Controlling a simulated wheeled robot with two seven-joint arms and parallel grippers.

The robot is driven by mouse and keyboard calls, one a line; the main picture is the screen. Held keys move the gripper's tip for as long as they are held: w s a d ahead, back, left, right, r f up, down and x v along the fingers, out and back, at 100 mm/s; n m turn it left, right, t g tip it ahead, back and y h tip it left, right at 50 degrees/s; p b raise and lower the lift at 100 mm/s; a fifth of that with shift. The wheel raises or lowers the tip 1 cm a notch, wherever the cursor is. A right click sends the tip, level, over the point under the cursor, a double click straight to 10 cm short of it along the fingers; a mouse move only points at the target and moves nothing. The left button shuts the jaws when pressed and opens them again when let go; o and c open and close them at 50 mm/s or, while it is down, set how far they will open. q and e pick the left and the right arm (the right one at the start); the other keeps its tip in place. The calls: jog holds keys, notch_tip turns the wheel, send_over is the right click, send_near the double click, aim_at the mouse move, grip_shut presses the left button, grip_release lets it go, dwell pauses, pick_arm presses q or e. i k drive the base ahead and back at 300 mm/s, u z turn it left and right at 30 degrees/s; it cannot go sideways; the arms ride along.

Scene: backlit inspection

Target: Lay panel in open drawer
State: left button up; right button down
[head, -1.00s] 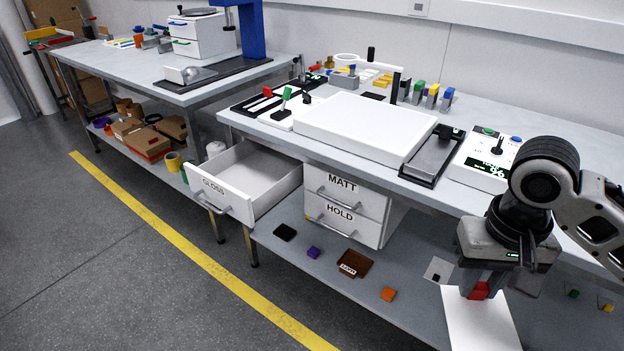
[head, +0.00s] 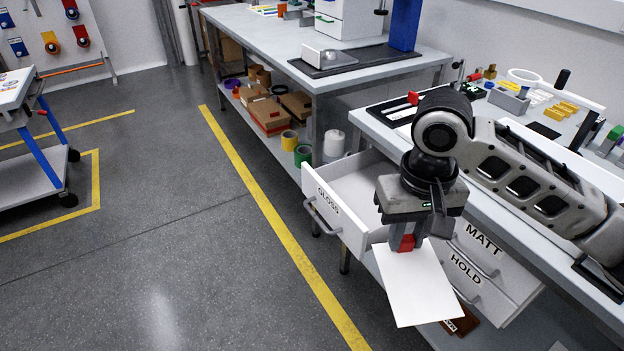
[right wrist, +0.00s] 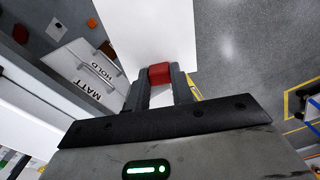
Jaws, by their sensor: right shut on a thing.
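My right gripper (head: 407,243) is shut on the red tab (right wrist: 160,72) of a flat white panel (head: 418,287). The panel hangs tilted below the fingers, in front of the drawer stack, and it also fills the top middle of the right wrist view (right wrist: 155,30). The drawer marked GLOSS (head: 328,209) is pulled open under the bench, just left of and behind my right gripper. My gripper and wrist hide the drawer's right part. The visible part of its inside looks empty. My left gripper is not in view.
Shut drawers marked MATT (head: 484,238) and HOLD (head: 466,268) stand right of the open drawer. The bench top (head: 385,112) lies above, under my right arm. A second bench (head: 268,37) stands behind.

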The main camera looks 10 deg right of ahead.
aim_at(367, 203)
jog(key=u, duration=0.2)
jog(key=i, duration=1)
jog(key=z, duration=0.2)
